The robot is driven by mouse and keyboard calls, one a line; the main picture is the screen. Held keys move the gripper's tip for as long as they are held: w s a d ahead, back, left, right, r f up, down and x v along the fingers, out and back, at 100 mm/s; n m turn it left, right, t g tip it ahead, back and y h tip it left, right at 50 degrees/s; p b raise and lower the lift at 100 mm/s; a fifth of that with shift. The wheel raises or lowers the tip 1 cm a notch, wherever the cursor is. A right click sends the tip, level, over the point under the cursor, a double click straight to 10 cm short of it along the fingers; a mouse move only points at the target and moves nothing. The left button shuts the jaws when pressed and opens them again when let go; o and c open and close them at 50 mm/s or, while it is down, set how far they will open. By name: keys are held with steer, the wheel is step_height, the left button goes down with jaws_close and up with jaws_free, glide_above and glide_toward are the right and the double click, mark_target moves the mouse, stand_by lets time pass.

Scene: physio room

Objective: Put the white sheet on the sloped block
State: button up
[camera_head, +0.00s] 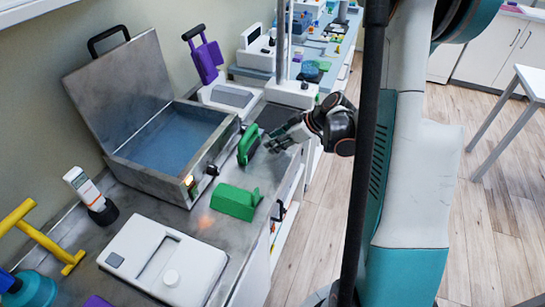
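My gripper (269,146) is over the counter, pointing left, close to an upright green object (245,146). I cannot tell whether it touches that object or whether its fingers are open or shut. A green block (236,202) with a raised part at its right end lies on the counter in front of it. It may be the sloped block, but its slope is not clear from here. I cannot make out a white sheet for certain.
An open grey metal case (205,157) stands at the counter's back left. A white flat device (163,262), a white bottle-like item in a dark holder (86,189) and a yellow handle (40,239) are nearer. Bare grey counter (195,216) surrounds the green block.

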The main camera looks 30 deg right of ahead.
jaws_close()
